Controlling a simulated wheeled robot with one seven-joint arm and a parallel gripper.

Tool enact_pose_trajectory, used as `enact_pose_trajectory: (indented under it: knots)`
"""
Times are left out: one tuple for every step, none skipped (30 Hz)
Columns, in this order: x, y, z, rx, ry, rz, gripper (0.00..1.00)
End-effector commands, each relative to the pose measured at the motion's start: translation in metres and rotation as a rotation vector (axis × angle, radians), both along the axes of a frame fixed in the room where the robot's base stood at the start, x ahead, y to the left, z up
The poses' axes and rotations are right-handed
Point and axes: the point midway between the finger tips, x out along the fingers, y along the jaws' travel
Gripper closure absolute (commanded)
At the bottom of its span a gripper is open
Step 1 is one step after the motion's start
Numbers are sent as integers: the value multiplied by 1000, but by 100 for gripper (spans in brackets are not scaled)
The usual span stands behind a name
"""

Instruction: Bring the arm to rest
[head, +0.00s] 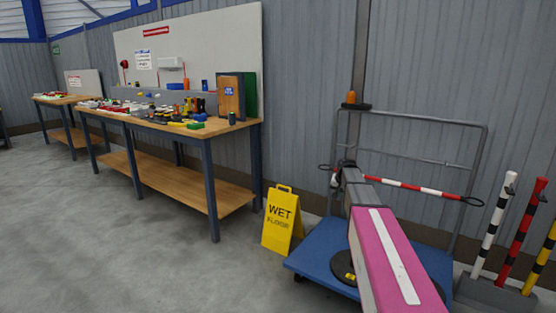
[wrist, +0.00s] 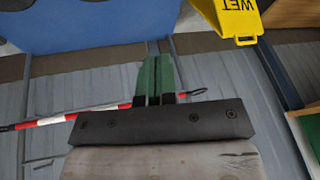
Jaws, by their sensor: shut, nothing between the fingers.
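My gripper (wrist: 155,62) shows in the wrist view with its green fingers shut together and nothing between them. In the head view my arm reaches forward from the bottom right, over a blue trolley (head: 317,246), and the gripper end (head: 339,172) is small and dark there.
A yellow wet floor sign (head: 280,222) stands left of the trolley. A workbench (head: 208,180) with many small items is further left. Striped posts (head: 494,225) stand at the right. A grey wall (head: 310,90) closes the back. Open floor (head: 110,250) lies at the front left.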

Motion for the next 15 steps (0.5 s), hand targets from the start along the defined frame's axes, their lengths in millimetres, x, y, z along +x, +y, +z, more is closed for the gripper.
enact_pose_trajectory:
  knots:
    - [-40,14,-18,-9,30,24,100]
    - [-56,20,-28,-16,48,38,100]
    - [-78,28,-40,-22,71,57,100]
    - [-95,34,-49,-27,89,71,100]
    - [-111,40,-58,-33,106,85,100]
    - [-134,47,-68,-40,129,105,100]
    - [-151,53,-76,-46,146,120,100]
    - [-169,57,-83,-51,163,135,100]
    - [-193,64,-92,-58,187,155,100]
    - [-211,68,-98,-64,205,171,100]
    - [-229,73,-105,-68,223,185,100]
    - [-251,78,-111,-76,245,206,100]
    - [-267,81,-116,-81,261,220,100]
    - [-283,84,-121,-86,277,234,100]
    - [-302,88,-125,-91,297,250,100]
